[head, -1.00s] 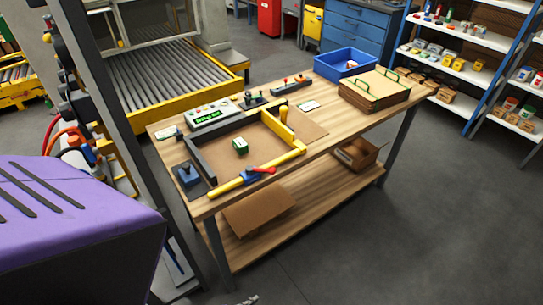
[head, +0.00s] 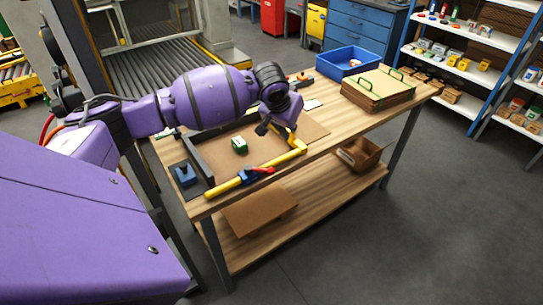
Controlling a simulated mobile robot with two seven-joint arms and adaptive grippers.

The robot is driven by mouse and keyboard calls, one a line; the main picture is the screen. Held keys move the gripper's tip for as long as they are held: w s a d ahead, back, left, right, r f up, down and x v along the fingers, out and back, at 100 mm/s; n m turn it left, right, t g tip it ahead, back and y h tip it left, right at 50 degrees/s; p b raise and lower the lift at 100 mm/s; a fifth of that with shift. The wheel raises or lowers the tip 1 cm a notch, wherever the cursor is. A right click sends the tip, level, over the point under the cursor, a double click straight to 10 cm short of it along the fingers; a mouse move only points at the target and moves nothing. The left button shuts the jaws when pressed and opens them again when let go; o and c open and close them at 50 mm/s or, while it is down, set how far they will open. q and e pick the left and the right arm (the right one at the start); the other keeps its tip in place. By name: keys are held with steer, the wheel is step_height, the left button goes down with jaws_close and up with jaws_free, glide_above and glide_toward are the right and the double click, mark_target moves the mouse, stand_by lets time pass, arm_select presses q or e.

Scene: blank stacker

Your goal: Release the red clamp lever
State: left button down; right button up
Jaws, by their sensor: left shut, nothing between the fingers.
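The red clamp lever (head: 263,170) sits on a blue clamp body (head: 247,176) on the yellow bar (head: 224,187) at the front of the frame on the workbench. My left arm reaches in from the left over the frame. My left gripper (head: 262,130) is above the right part of the frame, behind the lever and apart from it. It is shut and empty. A small green and white block (head: 239,145) lies inside the frame. My arm hides the back of the frame and the control box. My right gripper is not in view.
A blue bin (head: 347,62) and a stack of brown boards with green handles (head: 378,90) stand on the bench's right half. A small blue block (head: 185,174) sits at the frame's left. The bench's front right is clear.

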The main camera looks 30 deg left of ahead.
arm_select(q)
steer(key=s+a+n+g+y, duration=0.1)
steer(key=s+a+n+g, duration=0.2)
steer(key=s+a+n, duration=0.1)
steer(key=shift+s+f, duration=0.15)
steer(key=shift+s, duration=0.35)
steer(key=shift+d, duration=0.1)
